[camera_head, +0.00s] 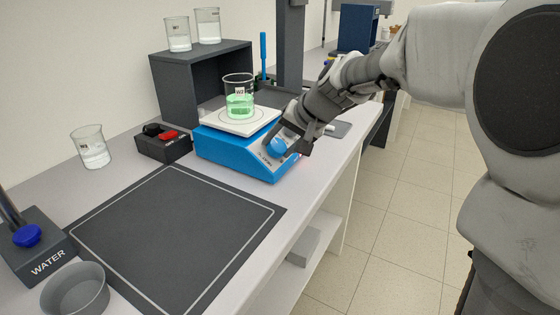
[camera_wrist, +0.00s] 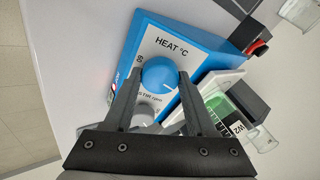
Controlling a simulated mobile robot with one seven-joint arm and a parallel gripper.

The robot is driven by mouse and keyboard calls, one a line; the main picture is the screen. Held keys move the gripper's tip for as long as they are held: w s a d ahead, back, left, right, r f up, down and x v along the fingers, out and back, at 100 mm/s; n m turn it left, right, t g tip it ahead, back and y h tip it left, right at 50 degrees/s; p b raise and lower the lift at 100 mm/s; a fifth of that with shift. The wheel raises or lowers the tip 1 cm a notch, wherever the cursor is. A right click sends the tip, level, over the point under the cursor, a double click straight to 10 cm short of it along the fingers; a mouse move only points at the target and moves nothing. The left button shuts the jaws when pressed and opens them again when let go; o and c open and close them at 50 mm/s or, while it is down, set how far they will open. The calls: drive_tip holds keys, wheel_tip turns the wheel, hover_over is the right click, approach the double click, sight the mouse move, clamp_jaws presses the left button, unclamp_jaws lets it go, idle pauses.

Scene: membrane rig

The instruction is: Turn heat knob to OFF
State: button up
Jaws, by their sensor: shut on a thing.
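The blue hot plate (camera_head: 235,155) stands on the bench; it also fills the middle of the wrist view (camera_wrist: 205,48). Its blue heat knob (camera_head: 276,147) is on the front panel, under the label "HEAT °C" in the wrist view (camera_wrist: 158,72). My gripper (camera_head: 284,143) is at the panel, with one finger on each side of the knob, shut on it.
A beaker of green liquid (camera_head: 240,104) stands on the white top plate (camera_head: 262,122), close to my gripper. A black box with a red switch (camera_head: 163,146) is to the left. A dark mat (camera_head: 170,235) in front is empty. Beakers stand on a dark shelf (camera_head: 200,60) behind.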

drive_tip(key=shift+f+n+b, duration=0.1)
drive_tip(key=shift+n+b, duration=1.1)
drive_tip(key=shift+b, duration=0.2)
drive_tip(key=o, duration=1.4)
drive_tip(key=shift+c, duration=0.2)
drive_tip(key=shift+d+r, duration=0.1)
drive_tip(key=shift+r, duration=0.1)
drive_tip(key=p+v, duration=0.4)
drive_tip(key=v, duration=1.3)
drive_tip(key=shift+d, duration=0.3)
